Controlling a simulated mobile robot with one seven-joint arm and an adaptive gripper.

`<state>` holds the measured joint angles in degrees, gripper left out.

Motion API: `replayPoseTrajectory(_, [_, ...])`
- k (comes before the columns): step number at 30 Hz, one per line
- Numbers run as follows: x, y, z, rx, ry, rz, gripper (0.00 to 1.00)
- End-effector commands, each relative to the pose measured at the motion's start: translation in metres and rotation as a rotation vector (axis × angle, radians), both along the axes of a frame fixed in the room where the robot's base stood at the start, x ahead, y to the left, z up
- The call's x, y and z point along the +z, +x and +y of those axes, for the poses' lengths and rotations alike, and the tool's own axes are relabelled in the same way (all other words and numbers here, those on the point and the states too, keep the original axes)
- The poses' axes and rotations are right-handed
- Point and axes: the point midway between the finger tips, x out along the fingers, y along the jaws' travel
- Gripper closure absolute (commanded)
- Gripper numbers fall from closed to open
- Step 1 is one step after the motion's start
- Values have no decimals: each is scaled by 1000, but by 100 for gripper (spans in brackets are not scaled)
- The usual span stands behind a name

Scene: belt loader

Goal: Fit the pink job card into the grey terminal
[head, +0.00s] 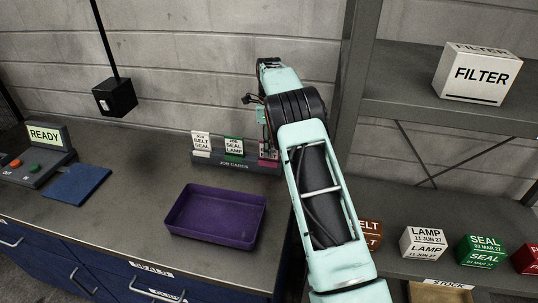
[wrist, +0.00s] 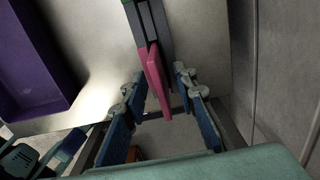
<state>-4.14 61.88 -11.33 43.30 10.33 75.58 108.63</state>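The pink job card (head: 268,152) stands at the right end of the grey job-card rack (head: 234,167), partly hidden by my arm. In the wrist view the pink card (wrist: 159,82) is seen edge-on, still at the rack's end. My gripper (wrist: 160,92) is open, with one blue-padded finger on each side of the card and visible gaps between. In the head view my gripper is largely hidden by my arm. The grey terminal (head: 50,155) is at the far left of the counter, with a lit READY screen, a red button and a green button.
A purple tray (head: 216,216) lies in front. A blue pad (head: 77,184) is beside the terminal. A black box (head: 115,97) hangs above. Shelves with boxes (head: 422,243) are at right.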

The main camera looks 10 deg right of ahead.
Motion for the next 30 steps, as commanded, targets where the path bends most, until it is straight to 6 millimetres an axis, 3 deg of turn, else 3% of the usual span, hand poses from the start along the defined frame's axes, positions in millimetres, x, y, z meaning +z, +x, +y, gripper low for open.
replayPoseTrajectory(5, [-20, 0, 0, 0, 0, 1, 74])
replayPoseTrajectory(13, [-23, 0, 0, 0, 0, -1, 74])
replayPoseTrajectory(20, [-23, 0, 0, 0, 0, -1, 99])
replayPoseTrajectory(30, [-23, 0, 0, 0, 0, -1, 100])
